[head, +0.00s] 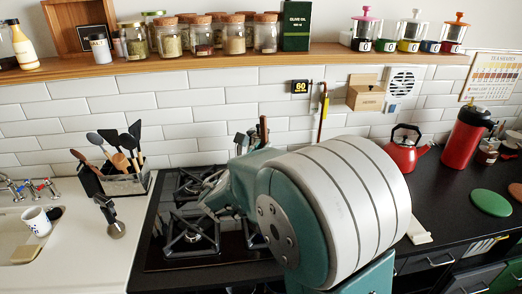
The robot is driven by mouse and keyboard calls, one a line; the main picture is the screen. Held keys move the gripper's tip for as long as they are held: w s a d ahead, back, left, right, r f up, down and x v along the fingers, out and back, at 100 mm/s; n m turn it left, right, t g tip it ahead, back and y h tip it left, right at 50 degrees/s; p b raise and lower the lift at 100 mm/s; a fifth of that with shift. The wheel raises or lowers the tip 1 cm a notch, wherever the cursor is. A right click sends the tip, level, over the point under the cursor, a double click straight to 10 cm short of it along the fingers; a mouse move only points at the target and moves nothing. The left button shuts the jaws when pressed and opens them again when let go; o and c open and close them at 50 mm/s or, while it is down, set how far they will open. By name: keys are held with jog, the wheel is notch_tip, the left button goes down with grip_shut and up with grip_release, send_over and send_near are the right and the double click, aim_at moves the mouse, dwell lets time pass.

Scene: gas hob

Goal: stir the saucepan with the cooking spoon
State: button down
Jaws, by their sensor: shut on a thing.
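My arm fills the middle of the head view and hides much of the hob (160,240). Past it, a small dark part of my gripper (248,141) shows against the tiles. It is shut on the cooking spoon (263,129), of which only an upright brown handle end shows. The spoon's lower end is hidden behind my arm. I cannot make out the saucepan; the arm covers the right part of the hob. The pan supports at the left of the hob look bare.
A red kettle (403,152) and red flask (465,140) stand at the right. A wooden shelf (200,66) with jars runs above.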

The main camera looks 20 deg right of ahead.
aim_at(263, 132)
jog(key=shift+r, duration=2.1)
